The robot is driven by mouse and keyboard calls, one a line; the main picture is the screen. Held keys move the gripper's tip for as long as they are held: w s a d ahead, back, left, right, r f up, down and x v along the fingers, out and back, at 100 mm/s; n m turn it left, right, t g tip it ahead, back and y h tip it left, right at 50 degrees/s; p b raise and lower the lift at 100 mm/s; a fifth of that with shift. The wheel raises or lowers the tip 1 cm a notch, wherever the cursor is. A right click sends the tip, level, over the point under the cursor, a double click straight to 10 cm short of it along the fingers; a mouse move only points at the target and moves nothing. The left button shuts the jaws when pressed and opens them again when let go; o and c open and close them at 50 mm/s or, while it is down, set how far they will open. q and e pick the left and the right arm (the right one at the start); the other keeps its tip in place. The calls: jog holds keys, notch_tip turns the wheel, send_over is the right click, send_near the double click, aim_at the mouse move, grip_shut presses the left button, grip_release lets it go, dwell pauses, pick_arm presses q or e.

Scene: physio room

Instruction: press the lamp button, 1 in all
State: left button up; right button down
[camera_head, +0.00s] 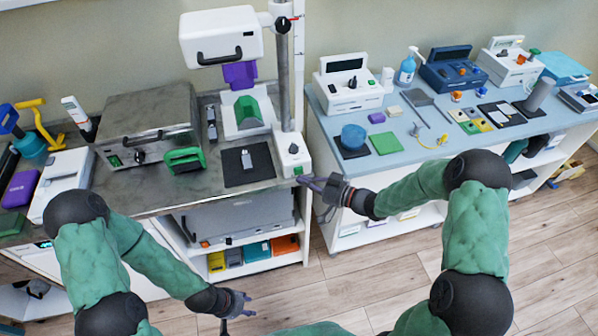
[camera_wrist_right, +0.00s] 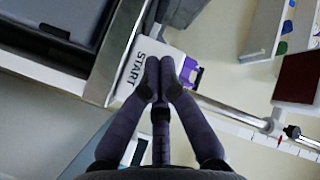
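The lamp stand has a white head (camera_head: 222,38) with a black handle and a purple part (camera_head: 240,74) below it, on a grey pole (camera_head: 283,80). My right gripper (camera_head: 306,182) is just below and right of that button. In the right wrist view, my right gripper (camera_wrist_right: 160,70) is shut and empty, its tips over a white face marked START (camera_wrist_right: 136,68). The tips cover part of this face; contact is unclear. My left gripper (camera_head: 240,304) hangs low, well away from the box.
A dark pad (camera_head: 248,176) with a small grey device lies left of the box. A green-handled item (camera_head: 185,160) and a large grey case (camera_head: 150,115) stand further left. A blue-topped counter (camera_head: 470,140) with several devices stands right. The floor in front is clear.

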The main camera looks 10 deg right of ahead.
jog(key=shift+w, duration=0.2)
dwell(0.6)
jog(key=shift+w, duration=0.2)
